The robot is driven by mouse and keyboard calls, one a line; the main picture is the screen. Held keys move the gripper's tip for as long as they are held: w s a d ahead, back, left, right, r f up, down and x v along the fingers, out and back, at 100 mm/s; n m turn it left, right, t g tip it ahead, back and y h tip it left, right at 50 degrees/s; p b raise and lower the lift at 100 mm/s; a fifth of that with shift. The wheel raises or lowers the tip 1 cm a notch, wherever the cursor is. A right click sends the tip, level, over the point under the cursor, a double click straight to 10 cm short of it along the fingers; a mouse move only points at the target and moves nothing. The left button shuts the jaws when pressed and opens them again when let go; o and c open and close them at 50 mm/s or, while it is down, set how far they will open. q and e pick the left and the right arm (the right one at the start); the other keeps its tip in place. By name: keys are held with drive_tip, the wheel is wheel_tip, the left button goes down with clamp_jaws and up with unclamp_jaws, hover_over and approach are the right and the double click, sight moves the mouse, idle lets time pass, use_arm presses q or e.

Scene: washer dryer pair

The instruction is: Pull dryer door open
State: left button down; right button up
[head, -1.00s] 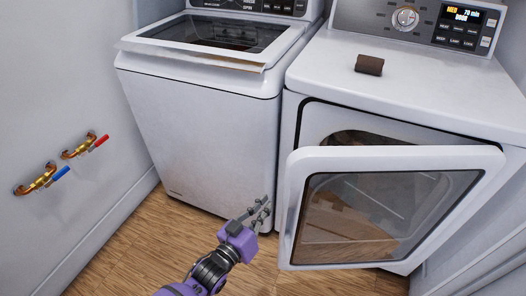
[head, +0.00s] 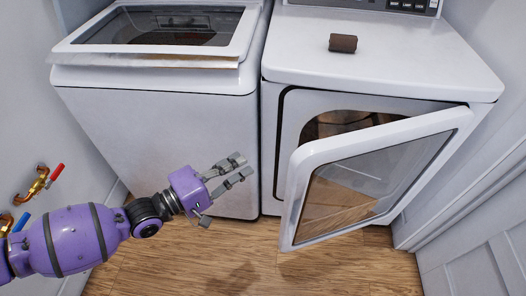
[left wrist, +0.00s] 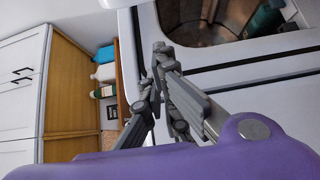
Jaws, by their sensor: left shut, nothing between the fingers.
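The dryer (head: 375,60) is the white machine on the right in the head view. Its door (head: 463,118), a white frame around a dark window, stands partly open, with its free edge toward the left front. The drum opening shows behind it. My left gripper (head: 240,168) is shut and empty, in front of the washer and left of the door's free edge, apart from it. In the left wrist view, the gripper's fingers (left wrist: 160,65) show in front of white panels and a round opening (left wrist: 205,22). My right gripper is not in view.
The washer (head: 150,120) stands left of the dryer. A small brown roll (head: 343,43) lies on the dryer top. Valves (head: 38,183) are on the left wall. The wood floor (head: 330,270) before the dryer is clear. The wrist view shows a cabinet (left wrist: 20,75) and bottles (left wrist: 105,73).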

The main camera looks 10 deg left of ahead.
use_arm(q)
drive_tip(key=w+d+p, duration=0.2)
drive_tip(key=w+d, duration=0.1)
drive_tip(key=d, duration=0.6)
idle(0.5)
